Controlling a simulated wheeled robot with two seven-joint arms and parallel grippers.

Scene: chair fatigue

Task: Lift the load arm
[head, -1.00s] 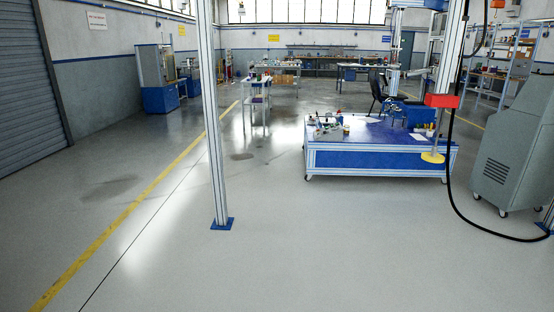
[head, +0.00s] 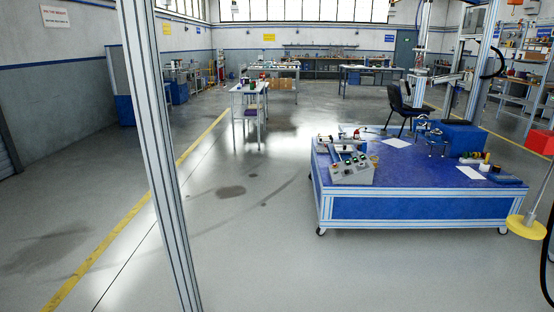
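A blue wheeled test platform (head: 400,207) with an aluminium frame stands at the centre right in the head view. A black chair (head: 403,112) stands at its back edge. A yellow disc (head: 527,227) on a vertical rod hangs at the right, in front of the platform's right corner. A red block (head: 540,143) shows above it at the right edge. I cannot tell which of these parts is the load arm. Neither of my grippers is in view.
An aluminium post (head: 150,150) stands close at left. A control box (head: 352,172) with buttons sits on the platform's left. A small table (head: 248,90) and workbenches stand behind. The grey floor in front of the platform is clear. A black cable hangs at the right edge.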

